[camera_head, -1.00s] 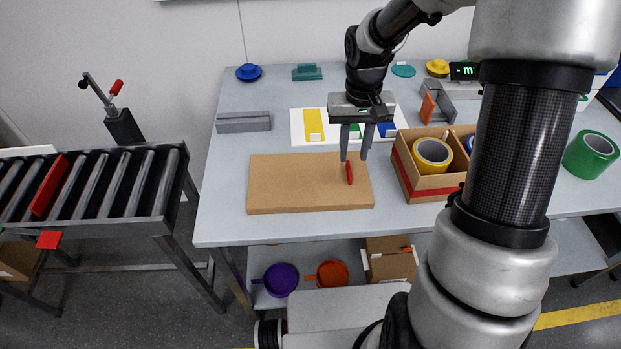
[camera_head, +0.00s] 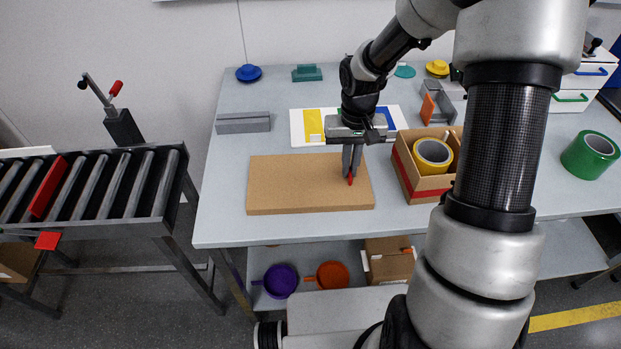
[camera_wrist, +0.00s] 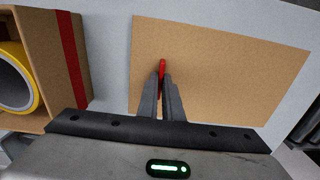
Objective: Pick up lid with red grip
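The lid (camera_head: 290,180) is a flat tan rectangular slab lying on the grey table in the head view. It fills much of the wrist view (camera_wrist: 220,60). Its narrow red grip (camera_head: 350,181) stands right of its middle. My gripper (camera_head: 351,176) is over the grip, pointing down, with its fingers drawn close together. In the wrist view the red grip (camera_wrist: 162,68) shows between and just beyond the fingertips (camera_wrist: 161,80), so my gripper looks shut on it. The fingers hide part of the grip.
An open cardboard box (camera_head: 405,166) with a yellow tape roll (camera_head: 432,155) stands just right of the lid. A grey block (camera_head: 243,123) and a white board (camera_head: 300,126) with coloured patches lie behind. A green roll (camera_head: 590,155) is far right. The table left of the lid is clear.

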